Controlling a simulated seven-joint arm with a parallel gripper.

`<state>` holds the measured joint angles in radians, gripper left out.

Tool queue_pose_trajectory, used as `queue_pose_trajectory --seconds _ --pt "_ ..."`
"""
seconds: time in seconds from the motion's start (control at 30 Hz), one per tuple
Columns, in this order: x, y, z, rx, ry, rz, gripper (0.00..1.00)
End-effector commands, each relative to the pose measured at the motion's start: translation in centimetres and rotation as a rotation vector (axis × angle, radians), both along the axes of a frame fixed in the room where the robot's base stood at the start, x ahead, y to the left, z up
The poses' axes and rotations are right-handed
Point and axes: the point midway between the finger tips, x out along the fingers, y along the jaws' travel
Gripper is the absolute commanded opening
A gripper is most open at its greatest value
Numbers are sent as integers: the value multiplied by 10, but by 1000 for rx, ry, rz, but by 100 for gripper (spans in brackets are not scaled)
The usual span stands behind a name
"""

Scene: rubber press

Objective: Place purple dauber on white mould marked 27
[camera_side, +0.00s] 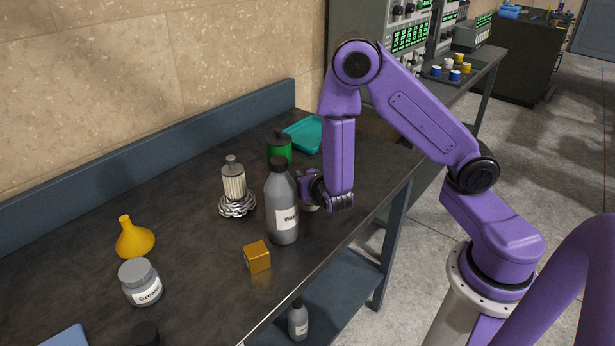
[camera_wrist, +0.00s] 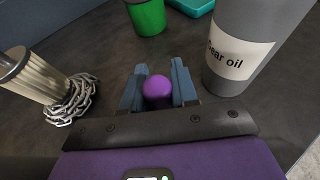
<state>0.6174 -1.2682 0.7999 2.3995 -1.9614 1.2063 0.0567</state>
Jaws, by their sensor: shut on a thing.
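The purple dauber (camera_wrist: 157,91) is between the two blue-grey fingers of my gripper (camera_wrist: 158,88) in the wrist view. The fingers are shut on it, and only its rounded purple end shows. In the side view my gripper (camera_side: 309,190) is low over the dark bench, just behind and right of a grey bottle that partly hides it. I cannot make out the dauber there. I see no white mould marked 27 in either view.
Chain (camera_side: 237,207) rings a pale ribbed cylinder.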

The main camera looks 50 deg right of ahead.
Motion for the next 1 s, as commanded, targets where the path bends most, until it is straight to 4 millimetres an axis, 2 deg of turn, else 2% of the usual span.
queue_pose_trajectory --seconds 0.23,0.27,0.3,0.33,0.73,0.87,1.0 --pt "0 0 -3 -1 2 -1 0" --pt "0 0 -3 0 1 -1 38" --pt "0 0 -3 0 0 0 51" --pt "0 0 -3 1 1 0 54" --pt "-2 2 2 0 0 2 54" --pt "-16 12 8 0 1 7 54" --pt "-39 27 19 0 1 10 54"
